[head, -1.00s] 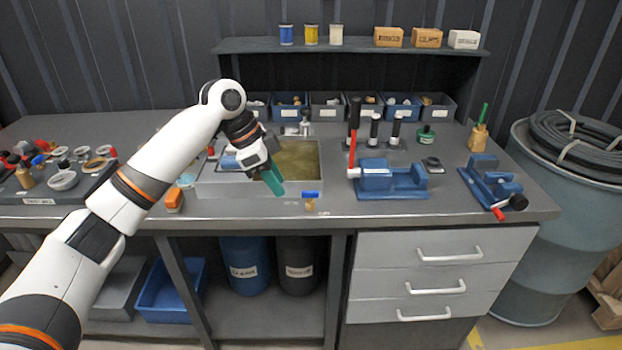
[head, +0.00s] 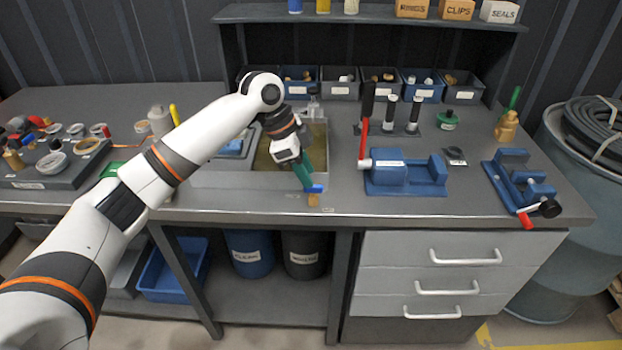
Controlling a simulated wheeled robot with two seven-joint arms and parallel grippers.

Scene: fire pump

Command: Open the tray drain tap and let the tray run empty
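The grey tray (head: 229,180) holds murky brownish liquid (head: 263,158). My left gripper (head: 307,184) has green fingers that point down at the tap handle. The fingertips overlap the handle in the picture; I cannot tell whether they touch it. The fingers show nearly edge-on, so their opening is unclear. My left arm hides part of the tray. My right gripper is out of view.
A blue vice (head: 405,175) with a red lever stands right of the tap, and another blue vice (head: 520,180) is further right. Labelled bins (head: 340,85) line the back. A blue crate (head: 172,277) is under the bench. The front bench strip right of the tap is clear.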

